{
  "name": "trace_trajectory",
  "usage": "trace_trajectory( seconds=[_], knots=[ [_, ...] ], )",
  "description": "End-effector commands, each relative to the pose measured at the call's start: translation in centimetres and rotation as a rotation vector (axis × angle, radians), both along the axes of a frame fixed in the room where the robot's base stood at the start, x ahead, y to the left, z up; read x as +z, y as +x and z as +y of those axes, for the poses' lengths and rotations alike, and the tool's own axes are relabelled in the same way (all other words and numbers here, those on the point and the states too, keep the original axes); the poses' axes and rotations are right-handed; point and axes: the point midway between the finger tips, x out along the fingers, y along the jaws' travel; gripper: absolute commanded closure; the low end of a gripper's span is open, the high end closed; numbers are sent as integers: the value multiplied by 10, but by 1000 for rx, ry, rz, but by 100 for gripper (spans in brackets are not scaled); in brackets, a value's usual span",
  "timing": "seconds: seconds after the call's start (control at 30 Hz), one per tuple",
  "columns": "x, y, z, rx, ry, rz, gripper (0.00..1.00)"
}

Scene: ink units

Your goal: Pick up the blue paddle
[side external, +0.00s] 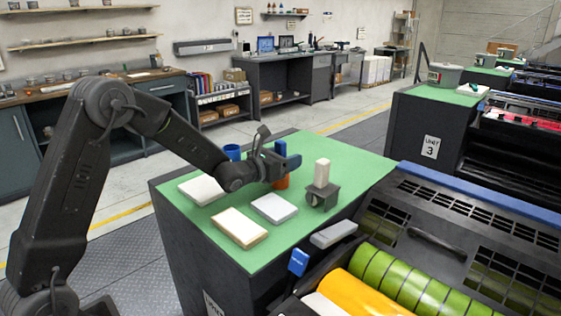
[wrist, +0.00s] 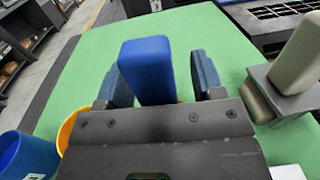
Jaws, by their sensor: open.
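The blue paddle (wrist: 146,62) shows in the wrist view as an upright-looking blue block between the two fingers of my gripper (wrist: 161,78). It lies closer to the left finger, and a gap shows on its right side. My gripper is open around it. In the side external view the paddle's blue top (side external: 280,147) shows just above my gripper (side external: 286,163), over the green table top (side external: 350,160). The lower part of the paddle is hidden by my gripper, so I cannot tell what it rests on.
An orange cup (side external: 282,182) and a blue cup (side external: 232,152) stand close by. A beige block (side external: 322,170) stands in a grey holder (side external: 319,196) to the right. Pale flat blocks (side external: 240,227) lie in front. A press with green and yellow rollers (side external: 405,285) borders the table.

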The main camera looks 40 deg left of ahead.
Motion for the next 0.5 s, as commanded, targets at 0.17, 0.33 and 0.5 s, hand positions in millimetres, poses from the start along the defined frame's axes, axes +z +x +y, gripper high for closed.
trace_trajectory(
  seconds=[0.17,0.33,0.5],
  knots=[
    [0,0,0,0,0,0,40],
    [0,0,0,0,0,0,56],
    [0,-1,0,0,0,-1,73]
  ],
)
